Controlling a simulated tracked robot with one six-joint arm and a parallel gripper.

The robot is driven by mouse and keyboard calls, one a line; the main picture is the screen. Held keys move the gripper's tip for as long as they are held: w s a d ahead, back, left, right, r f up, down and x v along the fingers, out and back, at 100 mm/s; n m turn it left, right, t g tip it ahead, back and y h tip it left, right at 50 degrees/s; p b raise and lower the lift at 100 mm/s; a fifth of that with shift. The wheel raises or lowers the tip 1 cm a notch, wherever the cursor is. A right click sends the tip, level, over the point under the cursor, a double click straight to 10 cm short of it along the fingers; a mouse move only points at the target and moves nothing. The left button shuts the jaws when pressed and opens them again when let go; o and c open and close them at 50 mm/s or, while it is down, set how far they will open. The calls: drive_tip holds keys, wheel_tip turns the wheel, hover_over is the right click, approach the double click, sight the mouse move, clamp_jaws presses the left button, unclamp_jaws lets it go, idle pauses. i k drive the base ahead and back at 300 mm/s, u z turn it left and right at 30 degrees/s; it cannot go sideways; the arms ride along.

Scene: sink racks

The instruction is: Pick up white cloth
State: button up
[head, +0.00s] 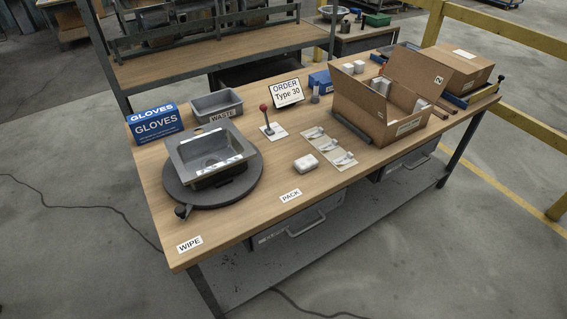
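A small white folded pad that looks like the white cloth (306,163) lies on the wooden table (235,220). It is near the middle of the table, right of the round dark turntable and left of a card with several small clear packets. Nothing covers it, and bare tabletop lies in front of it. My gripper is not in view.
A grey sink (183,150) sits on the dark turntable (253,181) at the left. Behind are a blue gloves box (156,126), a grey waste bin (217,103) and a red-knobbed lever (264,110). The packet card (328,148) and an open carton (372,118) stand right.

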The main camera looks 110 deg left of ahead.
sight(307, 163)
drive_tip(key=u, duration=0.95)
drive_tip(key=i, duration=1.55)
drive_tip(key=u, duration=2.3)
